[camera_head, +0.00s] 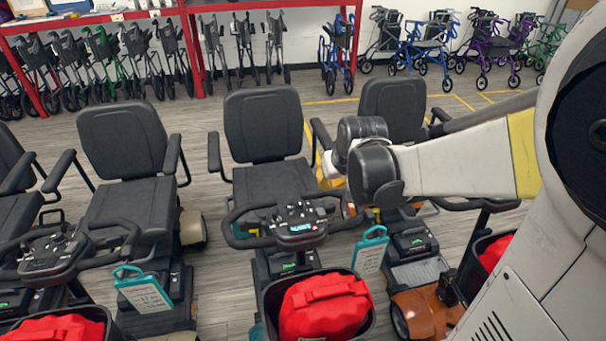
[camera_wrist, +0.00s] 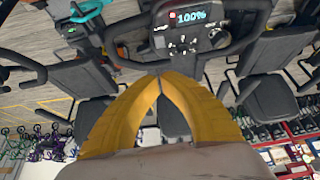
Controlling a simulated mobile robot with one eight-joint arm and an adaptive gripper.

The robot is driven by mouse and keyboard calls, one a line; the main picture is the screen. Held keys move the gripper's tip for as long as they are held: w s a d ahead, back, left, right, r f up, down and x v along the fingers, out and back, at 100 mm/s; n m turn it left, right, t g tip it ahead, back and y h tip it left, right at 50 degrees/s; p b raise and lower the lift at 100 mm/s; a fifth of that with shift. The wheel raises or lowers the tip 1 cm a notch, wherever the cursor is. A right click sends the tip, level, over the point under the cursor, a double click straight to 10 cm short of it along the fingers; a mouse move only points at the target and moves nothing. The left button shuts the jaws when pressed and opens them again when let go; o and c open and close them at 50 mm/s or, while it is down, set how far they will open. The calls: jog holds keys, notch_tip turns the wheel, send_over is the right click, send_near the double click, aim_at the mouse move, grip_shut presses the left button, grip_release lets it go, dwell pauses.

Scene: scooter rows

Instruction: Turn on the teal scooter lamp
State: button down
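The middle scooter's control console (camera_head: 300,226) faces me in the head view, with a lit display and several small knobs or switches. A small teal patch (camera_head: 257,332) shows low beside this scooter's basket, while its lamp cannot be made out. In the wrist view the same kind of console (camera_wrist: 188,38) is at the top, its display reading 100%. My gripper (camera_wrist: 159,76) has yellow fingers whose tips meet, with nothing visible between them. The tips appear just below the console in the picture; contact cannot be told. In the head view my arm's wrist joints hide the gripper.
A black basket (camera_head: 372,330) holding a red bag (camera_head: 324,306) stands in front of the console. Scooters with black seats (camera_head: 262,126) stand on both sides. An orange scooter (camera_head: 428,312) is at right. Teal-handled tags (camera_head: 371,250) hang nearby. Walkers and red shelving (camera_head: 190,50) line the back.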

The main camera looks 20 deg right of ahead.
jog(key=b, duration=0.4)
send_over(323, 210)
notch_tip(323, 210, down, 8)
jog(key=shift+s+f, duration=0.1)
jog(key=shift+f, duration=0.15)
jog(key=f, duration=0.1)
jog(key=f+b, duration=0.1)
jog(key=f, duration=0.1)
jog(key=shift+s+a+f, duration=0.1)
jog(key=shift+s, duration=0.2)
jog(key=shift+s+f+b, duration=0.15)
jog(key=shift+f+b, duration=0.2)
jog(key=shift+s+f+b, duration=0.3)
jog(key=shift+f+b, duration=0.35)
jog(key=shift+s+f+t+b, duration=0.1)
jog(key=shift+f+t+b, duration=0.05)
jog(key=shift+t+b, duration=0.35)
jog(key=shift+a+r, duration=0.1)
jog(key=shift+r, duration=0.2)
jog(key=shift+w, duration=0.2)
